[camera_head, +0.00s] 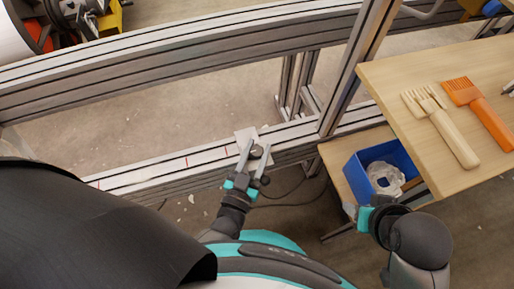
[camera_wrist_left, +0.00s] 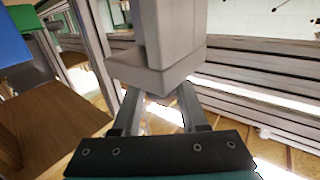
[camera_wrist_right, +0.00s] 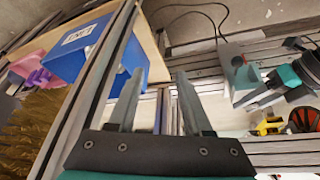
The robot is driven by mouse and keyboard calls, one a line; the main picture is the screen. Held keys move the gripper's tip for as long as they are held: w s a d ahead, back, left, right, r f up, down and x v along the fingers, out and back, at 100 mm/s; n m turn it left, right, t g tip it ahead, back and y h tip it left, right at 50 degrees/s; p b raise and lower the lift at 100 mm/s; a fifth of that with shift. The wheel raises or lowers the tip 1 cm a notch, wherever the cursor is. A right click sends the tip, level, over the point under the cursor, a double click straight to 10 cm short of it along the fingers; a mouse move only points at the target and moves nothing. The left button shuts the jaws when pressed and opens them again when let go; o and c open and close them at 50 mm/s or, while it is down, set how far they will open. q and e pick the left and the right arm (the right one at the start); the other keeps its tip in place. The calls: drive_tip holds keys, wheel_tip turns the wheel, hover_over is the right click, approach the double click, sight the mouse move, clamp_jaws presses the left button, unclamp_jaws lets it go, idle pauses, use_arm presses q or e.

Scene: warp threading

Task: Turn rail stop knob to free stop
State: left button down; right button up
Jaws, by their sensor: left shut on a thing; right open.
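The rail stop (camera_head: 247,137) is a pale plate on the metal rail, with a dark round knob (camera_head: 256,151) on its near side. My left gripper (camera_head: 254,162) is at the knob, its fingers closed on it from the near side. In the left wrist view a light grey block (camera_wrist_left: 155,50) fills the space at the fingertips (camera_wrist_left: 160,102) and hides the contact; the knob's angle cannot be told. My right gripper (camera_head: 352,211) is away to the right beside the blue bin; in the right wrist view its fingers (camera_wrist_right: 155,85) are apart and empty.
A wooden table (camera_head: 395,85) at right holds a cream comb (camera_head: 445,125) and an orange comb (camera_head: 480,108). Below it, a blue bin (camera_head: 358,180) holds crumpled white material. A metal upright (camera_head: 358,60) stands right of the stop. The rail left of the stop is clear.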

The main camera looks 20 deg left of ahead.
use_arm(q)
drive_tip(key=shift+c, duration=2.2)
unclamp_jaws()
drive_tip(key=shift+s, duration=0.25)
drive_tip(key=s+p, duration=0.2)
drive_tip(key=s, duration=1.2)
drive_tip(key=shift+s+a+p, duration=0.35)
drive_tip(key=shift+s+a, duration=0.05)
use_arm(e)
drive_tip(key=shift+g, duration=0.5)
wheel_tip(320, 180, down, 6)
drive_tip(key=shift+r, duration=0.1)
